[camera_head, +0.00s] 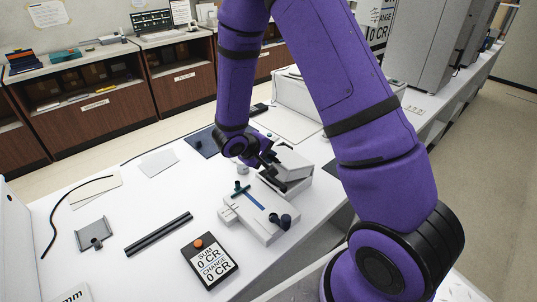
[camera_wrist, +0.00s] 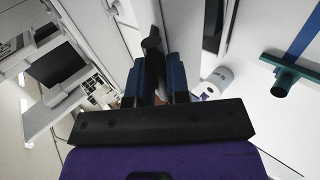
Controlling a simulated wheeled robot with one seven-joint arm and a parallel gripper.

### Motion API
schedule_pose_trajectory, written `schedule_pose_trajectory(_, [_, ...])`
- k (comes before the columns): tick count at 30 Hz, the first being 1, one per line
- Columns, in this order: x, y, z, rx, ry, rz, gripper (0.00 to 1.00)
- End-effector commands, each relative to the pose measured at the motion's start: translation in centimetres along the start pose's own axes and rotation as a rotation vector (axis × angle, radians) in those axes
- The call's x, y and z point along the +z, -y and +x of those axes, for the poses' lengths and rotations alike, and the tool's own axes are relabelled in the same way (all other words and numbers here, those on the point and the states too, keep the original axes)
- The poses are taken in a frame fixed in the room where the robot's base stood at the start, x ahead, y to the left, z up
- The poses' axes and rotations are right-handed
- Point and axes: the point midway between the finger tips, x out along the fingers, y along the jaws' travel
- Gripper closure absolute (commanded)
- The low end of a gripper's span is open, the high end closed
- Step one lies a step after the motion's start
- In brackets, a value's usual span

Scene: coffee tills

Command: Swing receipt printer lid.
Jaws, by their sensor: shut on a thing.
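The receipt printer appears to be the small pale box (camera_head: 299,184) near the counter's right edge, with its lid (camera_head: 293,161) tilted up above the body. My gripper (camera_head: 279,184) reaches the printer's left front side. In the wrist view my gripper (camera_wrist: 160,80) has its dark blue fingers closed around a slim dark piece (camera_wrist: 152,42), which looks like a handle or tab of the lid. The fingers hide where this piece joins the lid. My arm covers part of the area right of the printer.
A white device (camera_head: 254,217) with a blue strip and dark knobs stands just in front of the printer. A black price display (camera_head: 209,262), dark bars (camera_head: 158,234) and a grey bracket (camera_head: 91,234) lie to the left. A white roll (camera_wrist: 217,79) is close to the fingers.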

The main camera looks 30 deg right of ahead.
Motion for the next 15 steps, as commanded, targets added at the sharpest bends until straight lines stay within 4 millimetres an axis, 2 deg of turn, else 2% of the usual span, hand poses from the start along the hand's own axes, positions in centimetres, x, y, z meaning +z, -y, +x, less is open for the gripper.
schedule_pose_trajectory(9, [0.0,2.8,1.0,-0.001,0.001,-0.004,1.00])
schedule_pose_trajectory(15, [0.0,3.8,1.4,-0.001,0.001,-0.002,1.00])
